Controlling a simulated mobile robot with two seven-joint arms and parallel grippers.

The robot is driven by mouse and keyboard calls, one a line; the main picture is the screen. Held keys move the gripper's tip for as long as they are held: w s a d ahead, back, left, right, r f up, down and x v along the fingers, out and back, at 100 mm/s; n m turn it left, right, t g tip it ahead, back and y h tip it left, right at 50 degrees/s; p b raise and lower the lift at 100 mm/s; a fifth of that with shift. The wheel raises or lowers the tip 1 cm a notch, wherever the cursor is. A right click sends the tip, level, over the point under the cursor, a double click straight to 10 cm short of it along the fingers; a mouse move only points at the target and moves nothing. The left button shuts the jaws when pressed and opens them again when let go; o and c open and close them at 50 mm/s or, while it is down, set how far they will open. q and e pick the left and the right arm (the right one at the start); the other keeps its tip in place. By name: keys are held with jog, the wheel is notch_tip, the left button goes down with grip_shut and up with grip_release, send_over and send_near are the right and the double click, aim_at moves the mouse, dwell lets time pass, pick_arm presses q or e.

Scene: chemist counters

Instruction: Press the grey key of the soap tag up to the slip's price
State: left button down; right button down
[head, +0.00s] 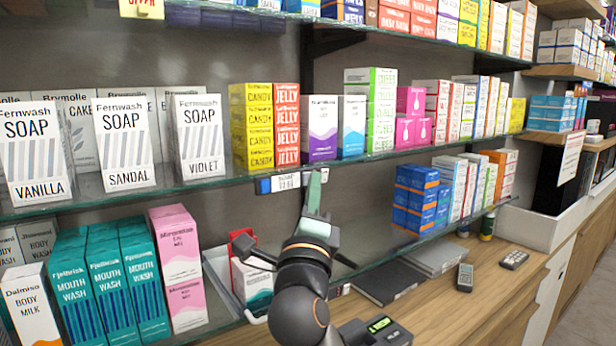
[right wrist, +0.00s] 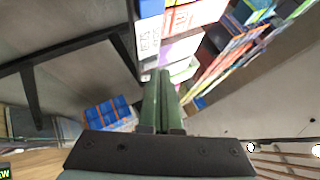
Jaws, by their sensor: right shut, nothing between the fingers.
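A small electronic price tag (head: 286,181), blue with a pale display, sits on the front edge of the middle glass shelf. Its digits are too small to read, and no grey key can be made out. Soap boxes for vanilla (head: 35,150), sandal (head: 124,143) and violet (head: 200,136) stand on that shelf to the left. My right gripper (head: 314,188) is shut and empty, its fingertips up at the tag's right part and covering some of it. Contact cannot be told. In the right wrist view the closed green fingers (right wrist: 161,100) point toward the shelf boxes. My left gripper is not in view.
A white card (head: 571,157) hangs at the right, its writing unreadable. Candy and jelly boxes (head: 251,126) stand above the tag. Mouth wash boxes (head: 102,285) fill the lower left. A dark device with a green display (head: 380,324) is at the bottom. The wooden counter (head: 440,305) is partly clear.

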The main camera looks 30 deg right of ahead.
jog(key=shift+s, duration=0.4)
jog(key=shift+s, duration=0.15)
jog(key=shift+s+d, duration=0.15)
jog(key=shift+s, duration=1.05)
jog(key=shift+s+d, duration=0.1)
jog(key=shift+s, duration=1.05)
